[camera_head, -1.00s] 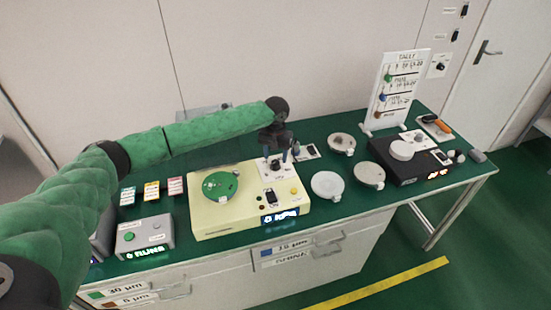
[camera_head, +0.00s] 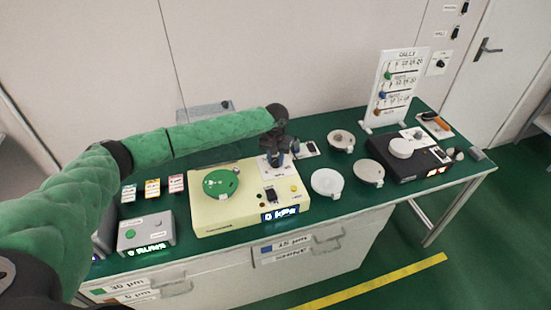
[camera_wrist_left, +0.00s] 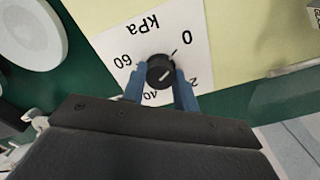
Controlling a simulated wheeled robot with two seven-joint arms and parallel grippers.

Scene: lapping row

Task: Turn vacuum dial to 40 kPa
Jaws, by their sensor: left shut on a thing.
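The vacuum dial is a small black knob (camera_wrist_left: 160,72) on a white kPa scale plate (camera_wrist_left: 118,40) with marks 0, 20, 40 and 60. Its light pointer line is visible, but I cannot tell surely which mark it points to. The plate is on the cream machine (camera_head: 215,222), whose blue-lit display (camera_head: 280,214) appears to read 0 kPa. My left gripper (camera_head: 276,158) points down over the dial, hiding it in the head view. In the wrist view its blue fingers (camera_wrist_left: 158,86) are closed on either side of the knob. My right gripper is out of view.
A green disc (camera_head: 220,182) lies on the cream machine, beside a black switch (camera_head: 270,195). Pale round plates (camera_head: 326,182) and a dark machine (camera_head: 408,165) stand to the right. A grey box (camera_head: 146,232) is at the left and a tally board (camera_head: 397,90) at the back.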

